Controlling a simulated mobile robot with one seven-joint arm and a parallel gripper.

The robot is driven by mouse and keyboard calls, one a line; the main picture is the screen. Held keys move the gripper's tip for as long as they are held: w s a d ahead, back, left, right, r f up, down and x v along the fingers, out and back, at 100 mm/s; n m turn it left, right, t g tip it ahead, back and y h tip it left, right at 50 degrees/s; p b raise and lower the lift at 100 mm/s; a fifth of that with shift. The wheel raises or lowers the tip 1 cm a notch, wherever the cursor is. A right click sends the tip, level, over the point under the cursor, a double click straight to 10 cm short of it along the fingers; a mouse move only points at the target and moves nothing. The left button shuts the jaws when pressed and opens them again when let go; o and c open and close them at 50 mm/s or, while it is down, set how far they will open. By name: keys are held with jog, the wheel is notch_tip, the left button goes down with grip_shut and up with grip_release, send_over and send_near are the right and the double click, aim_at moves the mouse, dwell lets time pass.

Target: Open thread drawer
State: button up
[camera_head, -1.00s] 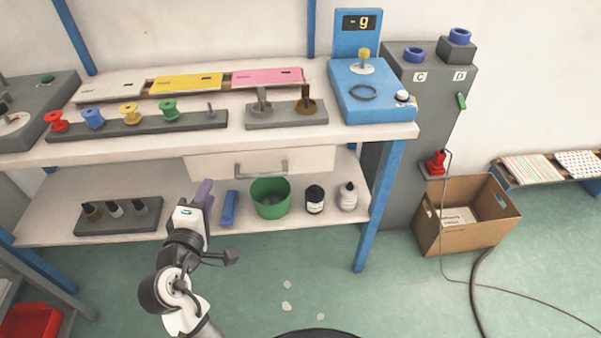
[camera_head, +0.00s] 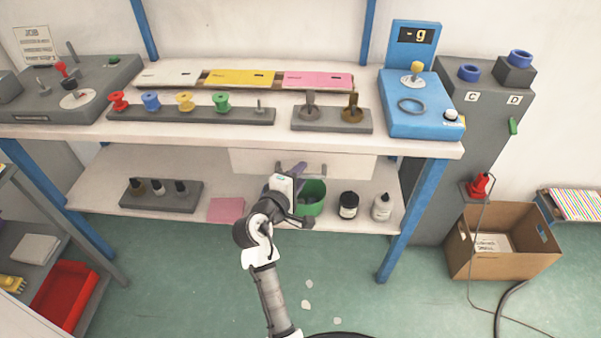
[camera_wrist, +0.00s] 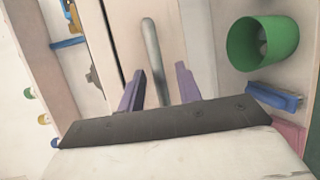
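The thread drawer (camera_head: 345,163) is a white front under the workbench top, and it looks shut. Its grey bar handle (camera_wrist: 153,58) stands upright in the wrist view; in the head view my arm partly covers it. My gripper (camera_wrist: 160,85) is open, with one purple finger on each side of the handle's line. The handle runs in between the fingers, and I cannot tell if either finger touches it. In the head view my gripper (camera_head: 292,168) is in front of the drawer.
A green bin (camera_head: 314,196) stands on the lower shelf just beside my gripper, with a black jar (camera_head: 348,205) and a white bottle (camera_head: 382,207) to its right. A pink pad (camera_head: 226,210) lies left of my arm. Spools on a rack (camera_head: 200,115) stand on the top.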

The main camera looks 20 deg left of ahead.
jog(key=shift+w, duration=0.45)
grip_shut()
jog(key=shift+s+d+f, duration=0.1)
jog(key=shift+s, duration=0.05)
